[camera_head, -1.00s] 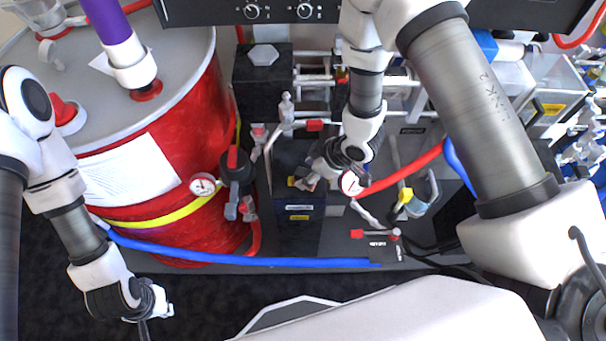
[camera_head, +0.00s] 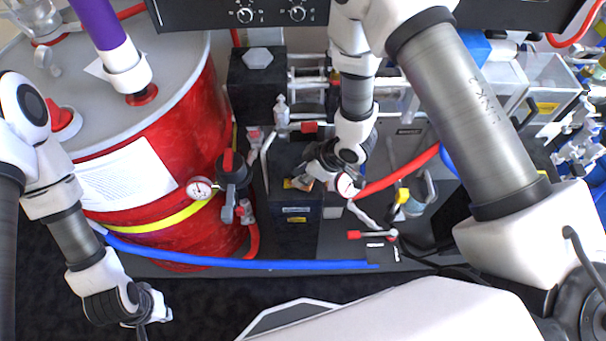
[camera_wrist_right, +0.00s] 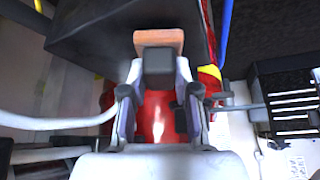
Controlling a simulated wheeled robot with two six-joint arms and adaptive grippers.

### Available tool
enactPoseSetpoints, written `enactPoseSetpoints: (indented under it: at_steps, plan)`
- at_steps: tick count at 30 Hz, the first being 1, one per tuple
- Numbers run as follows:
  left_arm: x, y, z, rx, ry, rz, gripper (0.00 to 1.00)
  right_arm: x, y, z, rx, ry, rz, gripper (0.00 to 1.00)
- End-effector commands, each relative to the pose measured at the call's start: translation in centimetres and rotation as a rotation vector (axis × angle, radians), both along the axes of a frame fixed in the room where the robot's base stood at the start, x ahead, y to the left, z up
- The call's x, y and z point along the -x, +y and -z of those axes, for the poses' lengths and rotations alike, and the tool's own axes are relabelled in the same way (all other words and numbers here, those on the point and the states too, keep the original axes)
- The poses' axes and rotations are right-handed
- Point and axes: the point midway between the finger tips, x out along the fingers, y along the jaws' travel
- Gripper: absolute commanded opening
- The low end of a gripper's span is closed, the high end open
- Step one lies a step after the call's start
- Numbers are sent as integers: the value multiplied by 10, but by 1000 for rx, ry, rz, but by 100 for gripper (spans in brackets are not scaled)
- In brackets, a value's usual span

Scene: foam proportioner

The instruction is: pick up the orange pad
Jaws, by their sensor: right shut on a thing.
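The orange pad (camera_wrist_right: 158,41) shows in the right wrist view as a flat orange-brown block with a dark grey block against its near side. My right gripper (camera_wrist_right: 158,72) is shut on it, with one finger on each side of the grey part. In the head view the right gripper (camera_head: 312,178) is over the top of a dark box (camera_head: 296,212), and the pad is mostly hidden there. I cannot tell whether the pad touches the box. My left gripper (camera_head: 148,312) hangs at the lower left, away from the pad; its fingers are too unclear to read.
A large red drum (camera_head: 170,215) stands left of the box. A pressure gauge (camera_head: 346,185) is close to the right gripper. A blue hose (camera_head: 235,263) and red hose (camera_head: 400,172) run nearby. Pipes and valves crowd the area behind. The dark floor in front is clear.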

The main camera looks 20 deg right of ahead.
Motion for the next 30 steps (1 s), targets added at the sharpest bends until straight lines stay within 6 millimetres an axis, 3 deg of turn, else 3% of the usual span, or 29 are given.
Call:
enactPoseSetpoints:
  at_steps: [6, 16, 18, 21, 26, 30]
  plan:
    - [0, 0, 1, 0, 0, 0, 0, 0, 0, -30, 0, -4, -2, 0]
    - [0, 0, 24, 0, 0, 0, 0, 82, -2, -30, 1, 3, -1, 0]
    - [1, 0, -7, 0, 2, 0, 0, 99, -2, -47, -3, 10, 0, 0]
    - [-1, 0, -30, 0, -1, 0, 0, 116, -3, -49, -2, 7, 0, 0]
    - [0, 0, -60, 0, 0, 0, 0, 138, -4, -50, 0, 6, 0, 0]
    - [0, 0, -71, 0, 0, 0, 0, 155, -4, -46, -1, 3, -1, 0]
